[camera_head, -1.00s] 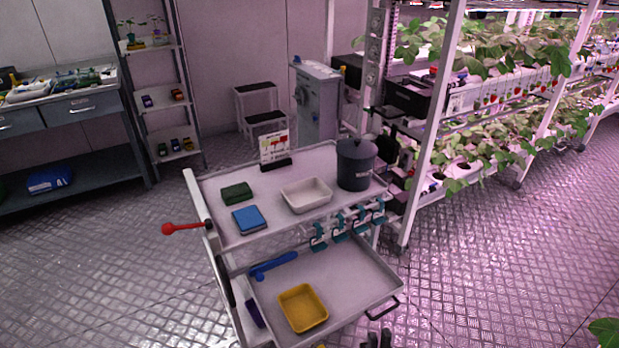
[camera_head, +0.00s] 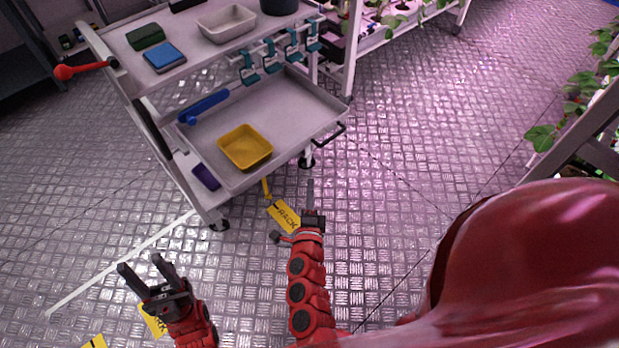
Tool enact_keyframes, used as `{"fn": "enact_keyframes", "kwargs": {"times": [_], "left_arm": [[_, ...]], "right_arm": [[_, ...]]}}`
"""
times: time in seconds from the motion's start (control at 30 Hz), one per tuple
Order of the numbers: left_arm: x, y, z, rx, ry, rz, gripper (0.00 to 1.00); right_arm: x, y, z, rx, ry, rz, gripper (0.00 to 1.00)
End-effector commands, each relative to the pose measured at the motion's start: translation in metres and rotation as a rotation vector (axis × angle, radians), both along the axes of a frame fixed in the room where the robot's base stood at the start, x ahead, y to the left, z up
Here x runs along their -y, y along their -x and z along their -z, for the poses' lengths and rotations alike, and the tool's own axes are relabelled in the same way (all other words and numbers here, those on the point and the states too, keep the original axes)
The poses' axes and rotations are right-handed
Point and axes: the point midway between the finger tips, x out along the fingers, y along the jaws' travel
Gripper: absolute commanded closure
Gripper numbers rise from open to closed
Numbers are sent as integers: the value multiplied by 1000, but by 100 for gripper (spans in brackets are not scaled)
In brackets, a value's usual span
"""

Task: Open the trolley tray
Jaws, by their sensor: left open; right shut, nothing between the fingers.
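The grey trolley tray (camera_head: 279,100) is the lower one and sticks out from under the trolley's top shelf (camera_head: 187,72) toward the front. Its dark handle (camera_head: 334,134) is at the right end of the front side. A yellow bin (camera_head: 245,147) and a blue tool (camera_head: 204,105) lie in the tray. My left gripper (camera_head: 147,270) is open and empty, low at the left, apart from the trolley. My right gripper (camera_head: 311,192) is shut and empty, seen below the handle with a gap between them.
Teal clippers (camera_head: 270,55) hang along the top shelf's edge. A yellow tag (camera_head: 284,215) shows near my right gripper. Plant racks stand at the upper right. Open metal floor lies right of the trolley.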

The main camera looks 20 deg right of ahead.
Motion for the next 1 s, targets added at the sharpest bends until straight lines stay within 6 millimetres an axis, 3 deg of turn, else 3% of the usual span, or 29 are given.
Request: {"fn": "enact_keyframes", "kwargs": {"times": [0.43,0.53,0.73,1.0], "left_arm": [[0,0,3,0,0,0,50],[0,0,2,0,0,0,50],[0,0,2,0,0,0,50],[0,0,2,0,0,0,50]], "right_arm": [[41,-82,-3,2,9,5,100],[35,-98,-4,4,10,4,100],[28,-115,-3,3,9,4,100],[26,-119,-3,3,10,5,100]]}}
